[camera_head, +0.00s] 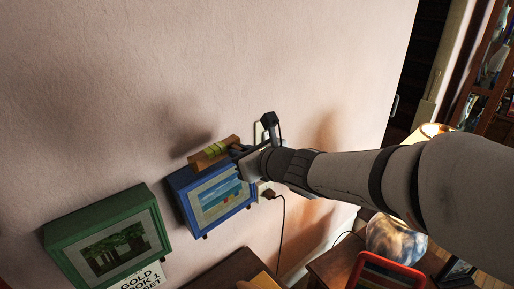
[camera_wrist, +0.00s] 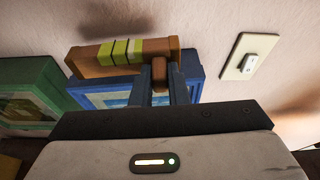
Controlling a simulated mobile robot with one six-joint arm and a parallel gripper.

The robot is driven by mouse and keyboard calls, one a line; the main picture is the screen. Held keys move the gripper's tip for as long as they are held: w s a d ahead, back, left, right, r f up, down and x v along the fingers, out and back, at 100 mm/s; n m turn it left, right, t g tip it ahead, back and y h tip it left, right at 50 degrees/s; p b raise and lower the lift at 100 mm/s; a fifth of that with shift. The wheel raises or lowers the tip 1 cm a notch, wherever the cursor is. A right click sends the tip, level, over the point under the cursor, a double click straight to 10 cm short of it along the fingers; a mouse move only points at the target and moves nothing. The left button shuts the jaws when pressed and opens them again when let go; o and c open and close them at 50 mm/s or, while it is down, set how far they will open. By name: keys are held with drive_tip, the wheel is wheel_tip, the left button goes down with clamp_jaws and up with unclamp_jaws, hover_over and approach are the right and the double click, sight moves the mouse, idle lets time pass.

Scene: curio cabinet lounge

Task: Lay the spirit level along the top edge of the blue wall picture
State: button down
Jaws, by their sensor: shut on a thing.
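The spirit level (camera_head: 208,156) is an orange-brown bar with a yellow-green middle. It lies roughly along the top edge of the blue wall picture (camera_head: 179,196), close to the wall; I cannot tell whether it rests on it. In the wrist view the level (camera_wrist: 95,58) shows above the blue picture (camera_wrist: 88,86), nearly parallel with its top. My gripper (camera_head: 238,153) is at the level's right part. In the wrist view my gripper (camera_wrist: 170,76) is shut on a small brown part of the level. My gripper hides part of the blue picture.
A green framed picture (camera_head: 60,237) hangs to the left, with a sign (camera_head: 142,279) below it. A light switch (camera_wrist: 248,58) is on the wall to the right. A cord (camera_head: 283,225) hangs by the wall. A glowing lamp (camera_head: 432,131) stands at the right.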

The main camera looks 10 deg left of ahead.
drive_tip(key=x, duration=0.2)
drive_tip(key=shift+w+a+r, duration=0.15)
drive_tip(key=shift+w+a, duration=0.1)
drive_tip(key=shift+a, duration=0.1)
drive_tip(key=shift+w+a+f+b, duration=0.2)
drive_tip(key=shift+f+b, duration=0.1)
drive_tip(key=shift+b, duration=0.1)
drive_tip(key=shift+s+f+b, duration=0.1)
drive_tip(key=shift+f+b, duration=0.8)
drive_tip(key=shift+b, duration=0.2)
drive_tip(key=shift+d+f+b, duration=0.1)
drive_tip(key=shift+f+b, duration=0.15)
drive_tip(key=shift+b, duration=0.15)
drive_tip(key=c, duration=1.3)
unclamp_jaws()
